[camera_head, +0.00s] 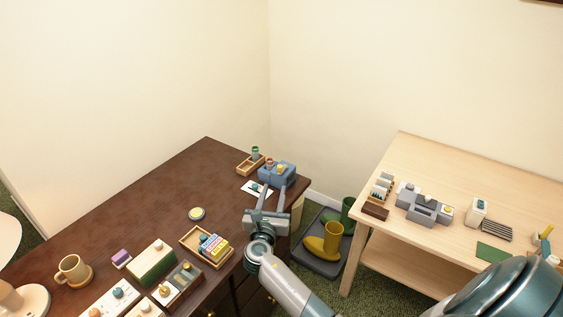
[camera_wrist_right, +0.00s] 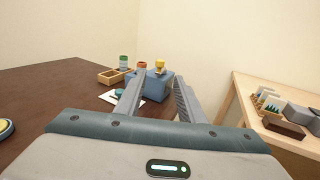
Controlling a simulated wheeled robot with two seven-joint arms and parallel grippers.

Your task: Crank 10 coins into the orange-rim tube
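The blue box-shaped machine (camera_head: 284,177) stands near the far right corner of the dark table, with a yellow piece (camera_head: 281,167) on top. The orange-rim tube (camera_head: 269,162) stands upright at the machine's left side; it also shows in the right wrist view (camera_wrist_right: 142,67). A teal knob (camera_wrist_right: 119,92) shows at the machine's front left, over a white card (camera_wrist_right: 108,98); I cannot tell whether it is the crank. My right gripper (camera_head: 274,190) is open and empty, in front of the machine and apart from it. Coins cannot be made out. My left gripper is out of view.
Nearer are a round disc (camera_head: 197,213), a tray of colored blocks (camera_head: 190,240) and a mug (camera_head: 71,269).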

